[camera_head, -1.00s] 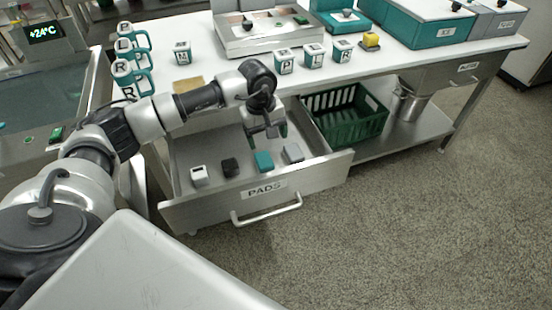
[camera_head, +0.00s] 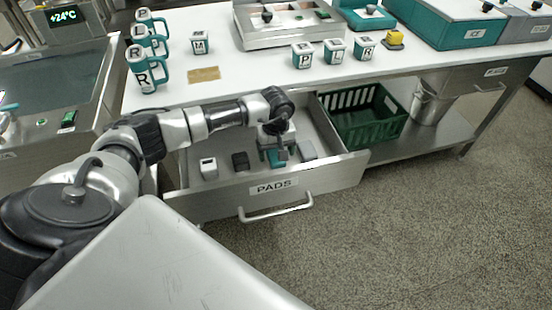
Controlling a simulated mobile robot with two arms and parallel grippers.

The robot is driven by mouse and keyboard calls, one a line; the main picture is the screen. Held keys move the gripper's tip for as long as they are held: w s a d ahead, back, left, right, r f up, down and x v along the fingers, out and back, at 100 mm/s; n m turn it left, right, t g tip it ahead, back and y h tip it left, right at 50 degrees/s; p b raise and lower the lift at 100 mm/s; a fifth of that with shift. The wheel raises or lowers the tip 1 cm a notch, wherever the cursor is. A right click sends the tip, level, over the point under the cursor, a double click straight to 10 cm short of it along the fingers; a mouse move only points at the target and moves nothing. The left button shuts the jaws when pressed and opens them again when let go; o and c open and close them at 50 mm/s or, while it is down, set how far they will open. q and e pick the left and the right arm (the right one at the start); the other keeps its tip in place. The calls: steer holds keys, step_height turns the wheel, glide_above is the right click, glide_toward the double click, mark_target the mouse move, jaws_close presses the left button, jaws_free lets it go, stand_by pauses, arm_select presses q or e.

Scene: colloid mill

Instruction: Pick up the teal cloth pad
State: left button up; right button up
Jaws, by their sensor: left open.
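The teal cloth pad (camera_head: 276,161) lies in the open drawer labelled PADS (camera_head: 330,181), partly hidden behind my left gripper. My left gripper (camera_head: 275,158) points down into the drawer, open, with its fingers right at the teal pad. I cannot tell whether the fingers touch it. A dark pad (camera_head: 240,161) and a white pad (camera_head: 208,168) lie to its left, and a grey pad (camera_head: 307,150) to its right. My right gripper does not show.
The drawer walls and front handle (camera_head: 276,210) surround the pads. A green crate (camera_head: 390,134) and a metal pot (camera_head: 428,106) stand on the lower shelf at right. Mugs (camera_head: 147,70) and lettered cups (camera_head: 302,56) stand on the white worktop above.

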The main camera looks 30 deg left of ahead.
mark_target(276, 155)
arm_select(q)
steer(key=shift+f, duration=0.65)
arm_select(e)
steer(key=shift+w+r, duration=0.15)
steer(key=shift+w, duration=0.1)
arm_select(q)
steer(key=shift+c, duration=0.4)
